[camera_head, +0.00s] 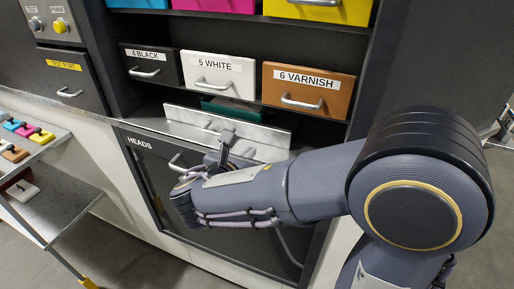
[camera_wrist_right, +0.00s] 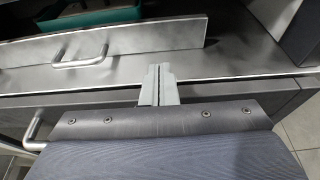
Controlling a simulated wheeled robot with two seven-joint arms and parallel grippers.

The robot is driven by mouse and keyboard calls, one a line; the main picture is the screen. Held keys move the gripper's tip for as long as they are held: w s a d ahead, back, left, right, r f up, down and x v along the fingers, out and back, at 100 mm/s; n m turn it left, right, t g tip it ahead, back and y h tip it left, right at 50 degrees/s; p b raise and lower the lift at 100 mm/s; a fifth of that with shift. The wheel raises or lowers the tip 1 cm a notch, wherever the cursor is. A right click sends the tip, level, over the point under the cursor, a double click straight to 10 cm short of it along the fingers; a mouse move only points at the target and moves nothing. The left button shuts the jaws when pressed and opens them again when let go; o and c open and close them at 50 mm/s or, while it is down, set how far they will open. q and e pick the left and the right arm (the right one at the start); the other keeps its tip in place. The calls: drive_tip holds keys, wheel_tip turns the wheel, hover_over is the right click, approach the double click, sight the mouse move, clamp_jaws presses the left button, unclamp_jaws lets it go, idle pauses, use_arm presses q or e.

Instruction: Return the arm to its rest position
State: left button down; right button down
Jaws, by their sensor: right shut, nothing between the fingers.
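My right arm reaches in from the right in the head view, with its right gripper (camera_head: 227,140) in front of the metal ledge below the labelled drawers. In the right wrist view the two fingers of this gripper (camera_wrist_right: 159,84) are together with nothing between them. They are in front of a grey metal panel with a bar handle (camera_wrist_right: 80,60). The same metal panel (camera_head: 268,138) shows in the head view, partly behind the gripper. My left gripper is not in view.
Drawers labelled 4 BLACK (camera_head: 152,66), 5 WHITE (camera_head: 218,76) and 6 VARNISH (camera_head: 307,92) are shut above. A dark HEADS door (camera_head: 150,165) is below. A cart (camera_head: 62,200) with small coloured blocks stands at left. A green item (camera_head: 232,108) lies behind the panel.

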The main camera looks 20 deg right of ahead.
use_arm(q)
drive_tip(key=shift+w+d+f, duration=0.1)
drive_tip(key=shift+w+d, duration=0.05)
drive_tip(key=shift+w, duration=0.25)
use_arm(e)
drive_tip(key=v, duration=0.6)
drive_tip(key=shift+a, duration=0.25)
drive_tip(key=s+d+f+m+g+y, duration=0.6)
drive_tip(key=s+d+f+m+g, duration=0.2)
drive_tip(key=s+d+f+m, duration=0.15)
drive_tip(key=s+a+m+t+y, duration=0.3)
drive_tip(key=s+m+y, duration=0.4)
drive_tip(key=m, duration=1.2)
drive_tip(key=shift+a+y, duration=0.2)
drive_tip(key=shift+y, duration=0.5)
drive_tip(key=shift+f, duration=0.1)
